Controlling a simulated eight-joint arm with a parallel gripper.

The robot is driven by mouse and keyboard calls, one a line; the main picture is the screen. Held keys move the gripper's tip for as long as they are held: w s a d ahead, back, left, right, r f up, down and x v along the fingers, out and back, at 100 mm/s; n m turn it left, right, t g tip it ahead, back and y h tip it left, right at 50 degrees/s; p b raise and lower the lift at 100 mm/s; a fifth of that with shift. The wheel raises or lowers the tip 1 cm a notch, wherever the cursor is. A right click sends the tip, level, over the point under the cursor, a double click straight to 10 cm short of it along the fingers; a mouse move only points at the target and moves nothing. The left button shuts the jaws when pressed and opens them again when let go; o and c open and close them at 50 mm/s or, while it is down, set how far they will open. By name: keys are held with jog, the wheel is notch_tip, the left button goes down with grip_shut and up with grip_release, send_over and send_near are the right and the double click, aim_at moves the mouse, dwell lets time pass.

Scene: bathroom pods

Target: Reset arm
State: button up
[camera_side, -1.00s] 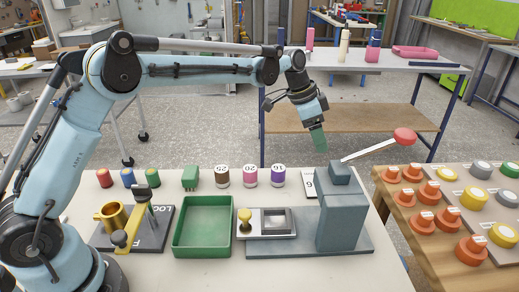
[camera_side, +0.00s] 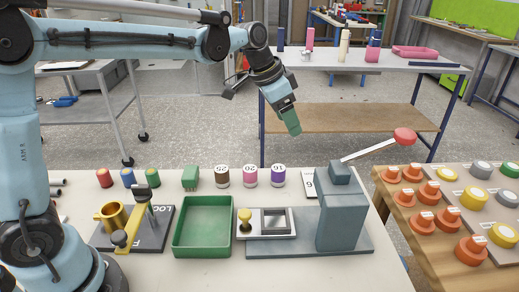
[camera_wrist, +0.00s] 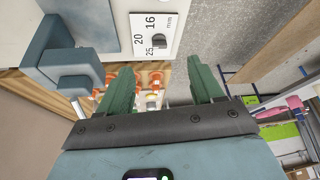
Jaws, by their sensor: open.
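My gripper (camera_side: 291,122) hangs in the air above the back of the work table, to the left of the blue-grey press. Its green fingers point down. In the wrist view my gripper (camera_wrist: 163,88) shows both green fingers spread apart with nothing between them. It touches none of the things on the table.
The press (camera_side: 340,210) has a raised lever with a red knob (camera_side: 405,136). A green tray (camera_side: 203,225), a brass cup fixture (camera_side: 113,217) and several coloured cylinders stand on the table. An orange-part table (camera_side: 440,240) is at right. The air around my gripper is clear.

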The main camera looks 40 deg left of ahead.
jog(key=s+a+f+n+t+y, duration=0.1)
jog(key=s+a+f+n, duration=0.1)
jog(key=s, duration=0.8)
jog(key=s+a+f+n+t+y, duration=0.1)
jog(key=s+a+n, duration=0.3)
jog(key=s, duration=0.6)
jog(key=shift+f+t, duration=0.4)
jog(key=shift+f, duration=0.45)
jog(key=shift+s, duration=0.1)
